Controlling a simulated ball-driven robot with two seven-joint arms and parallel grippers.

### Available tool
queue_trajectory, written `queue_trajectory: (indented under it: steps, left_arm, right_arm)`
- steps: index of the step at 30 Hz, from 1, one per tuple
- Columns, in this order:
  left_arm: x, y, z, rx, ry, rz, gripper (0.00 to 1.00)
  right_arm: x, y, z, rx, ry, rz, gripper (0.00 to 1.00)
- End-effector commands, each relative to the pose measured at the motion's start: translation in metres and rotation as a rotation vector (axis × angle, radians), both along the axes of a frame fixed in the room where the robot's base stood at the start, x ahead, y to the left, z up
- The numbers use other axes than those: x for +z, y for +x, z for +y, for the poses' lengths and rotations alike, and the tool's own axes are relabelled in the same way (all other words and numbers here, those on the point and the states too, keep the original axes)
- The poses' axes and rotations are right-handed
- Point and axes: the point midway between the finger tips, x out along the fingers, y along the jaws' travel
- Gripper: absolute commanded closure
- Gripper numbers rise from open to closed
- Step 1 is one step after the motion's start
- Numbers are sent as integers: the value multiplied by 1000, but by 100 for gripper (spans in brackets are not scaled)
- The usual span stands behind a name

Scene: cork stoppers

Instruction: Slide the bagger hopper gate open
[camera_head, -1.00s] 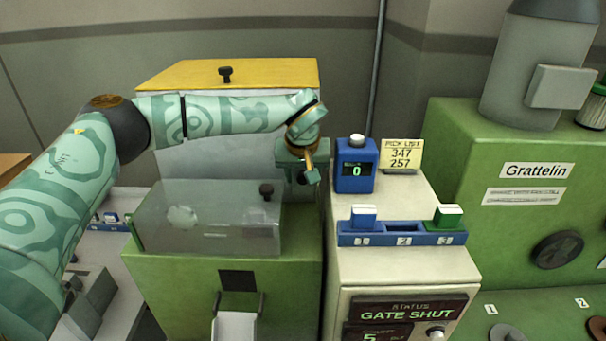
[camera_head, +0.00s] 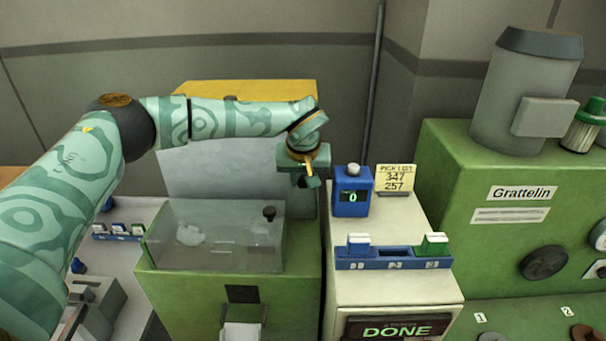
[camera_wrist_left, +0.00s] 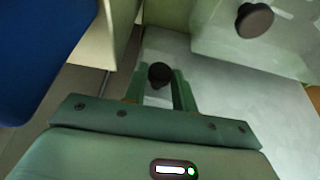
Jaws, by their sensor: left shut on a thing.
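The bagger is a green machine (camera_head: 220,300) with a yellow-topped hopper (camera_head: 285,92) and a pale front panel (camera_head: 220,175). My left gripper (camera_head: 307,180) is at the hopper's right side, behind the clear cover (camera_head: 225,240). In the left wrist view its two green fingers (camera_wrist_left: 160,92) are shut on a small dark knob (camera_wrist_left: 159,72), which I take for the gate's knob. A pale flat surface (camera_wrist_left: 235,90) lies beside it. The status display (camera_head: 397,330) reads DONE. My right gripper is not in view.
A cream cabinet (camera_head: 390,290) stands close on the right, with a blue counter (camera_head: 351,195) showing 0, a pick list card (camera_head: 395,178) and a blue rack (camera_head: 395,259). The clear cover has its own dark knob (camera_head: 269,213). The green Grattelin machine (camera_head: 460,215) is farther right.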

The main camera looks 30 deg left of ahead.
Motion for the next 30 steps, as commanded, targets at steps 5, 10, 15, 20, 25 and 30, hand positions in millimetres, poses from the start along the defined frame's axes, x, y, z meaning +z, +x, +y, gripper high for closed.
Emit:
queue_trajectory:
  steps: [5,10,15,20,25,30]
  left_arm:
    - [6,4,0,1,-2,-16,100]
    - [6,4,0,1,-2,-17,54]
    - [5,3,0,0,-1,-13,53]
    - [6,2,0,0,-2,-11,53]
    - [27,-5,-4,-1,-2,-14,53]
    - [69,-21,-11,-2,-2,-17,53]
  right_arm:
    - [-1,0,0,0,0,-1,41]
    - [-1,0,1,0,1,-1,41]
    - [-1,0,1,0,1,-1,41]
    - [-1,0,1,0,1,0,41]
    - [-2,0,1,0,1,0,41]
    - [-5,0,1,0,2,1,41]
